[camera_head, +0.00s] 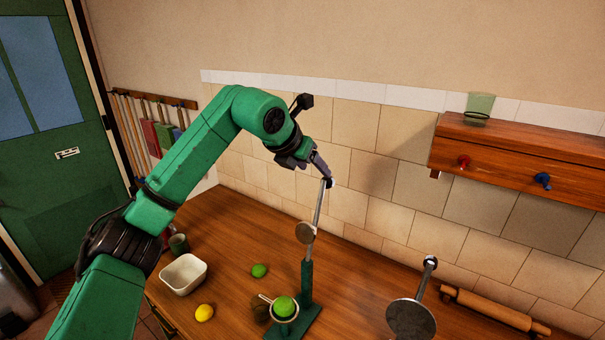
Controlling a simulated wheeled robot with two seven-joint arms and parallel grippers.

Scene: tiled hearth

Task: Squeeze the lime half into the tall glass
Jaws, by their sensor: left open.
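A lever press with a green stand (306,285) stands on the wooden table. Its steel lever (318,208) points up, with a round pressing disc (305,233) partway down. A green lime half (284,306) sits in the press's small pale cup (273,318), under the raised disc. A brownish glass (260,310) shows beside and partly behind this cup; I cannot tell whether it is the tall one. My left gripper (325,175) is open at the dark knob on the lever's top end; I cannot tell whether it touches. My right gripper is not in view.
A white bowl (184,274), a lemon (205,313), a green lime (259,270) and a dark cup (178,243) are left of the press. A round metal disc with a handle (411,317) and a rolling pin (494,311) are right. A greenish glass (480,103) stands on the wall shelf (520,143).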

